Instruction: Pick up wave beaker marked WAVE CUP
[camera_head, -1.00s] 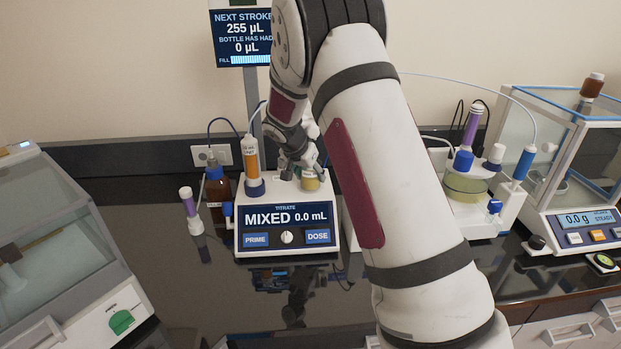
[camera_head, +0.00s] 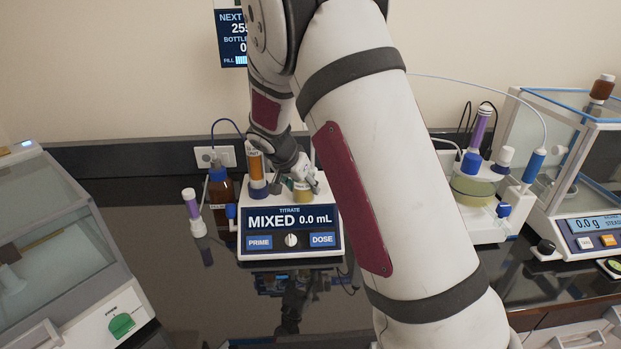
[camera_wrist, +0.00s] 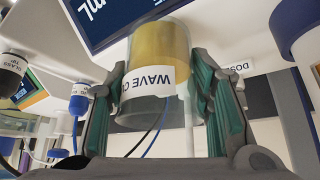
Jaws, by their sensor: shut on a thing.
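The wave beaker (camera_wrist: 158,58) is a clear cup with a white band reading "WAVE C…" and yellowish liquid. In the wrist view it stands between the two green-padded fingers of my gripper (camera_wrist: 158,100), which is shut on it. In the head view the beaker (camera_head: 303,190) shows small on top of the titrator (camera_head: 290,222). My gripper (camera_head: 304,178) is at it there, partly in front of it. I cannot tell from the head view whether the beaker is touching the titrator's top.
The titrator's orange column (camera_head: 256,168) and a brown bottle (camera_head: 220,195) stand close left of the gripper. Right are a white apparatus (camera_head: 480,195) and a balance (camera_head: 585,235). A glass-lidded box (camera_head: 55,250) is at far left.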

